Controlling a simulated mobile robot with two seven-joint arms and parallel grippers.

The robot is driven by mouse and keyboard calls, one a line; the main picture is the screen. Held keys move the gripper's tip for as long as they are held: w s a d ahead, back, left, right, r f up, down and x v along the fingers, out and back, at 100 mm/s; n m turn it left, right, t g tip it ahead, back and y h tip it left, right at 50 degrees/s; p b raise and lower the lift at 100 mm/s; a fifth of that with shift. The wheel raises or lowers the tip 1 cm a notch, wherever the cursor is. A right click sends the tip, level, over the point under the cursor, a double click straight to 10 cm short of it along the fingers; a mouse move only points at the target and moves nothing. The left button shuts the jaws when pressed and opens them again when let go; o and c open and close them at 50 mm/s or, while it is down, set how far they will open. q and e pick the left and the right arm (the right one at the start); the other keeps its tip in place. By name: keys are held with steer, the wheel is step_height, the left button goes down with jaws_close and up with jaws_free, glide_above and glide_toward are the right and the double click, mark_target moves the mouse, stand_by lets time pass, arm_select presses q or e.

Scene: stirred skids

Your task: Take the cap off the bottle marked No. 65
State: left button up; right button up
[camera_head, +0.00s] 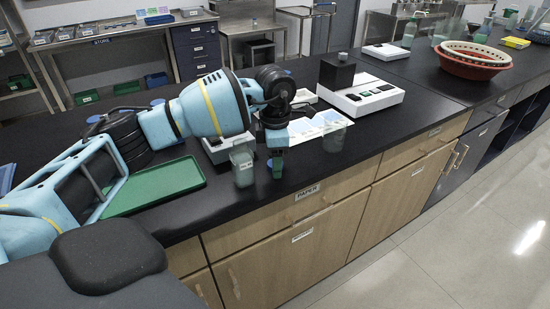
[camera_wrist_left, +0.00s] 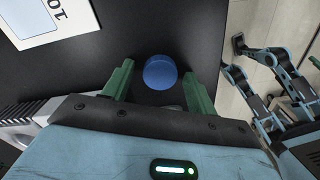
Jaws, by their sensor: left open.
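My left gripper (camera_head: 277,160) points down over the near edge of the black counter, its green fingers open. In the left wrist view, a round blue cap (camera_wrist_left: 160,72) lies between the tips of the open gripper (camera_wrist_left: 158,85), with a gap on each side. In the head view a bit of blue (camera_head: 270,163) shows beside the fingers; the bottle under the cap cannot be made out. No marking No. 65 is legible in either view. My right gripper is not in view.
A clear beaker (camera_head: 243,167) stands just left of the gripper, and another (camera_head: 334,138) stands to the right. A green tray (camera_head: 160,183) lies left. A white instrument (camera_head: 362,98) stands behind right. The counter's front edge is close.

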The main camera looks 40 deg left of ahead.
arm_select(q)
step_height(320, 180, up, 12)
steer(key=shift+r, duration=0.15)
stand_by(0.5)
stand_by(0.3)
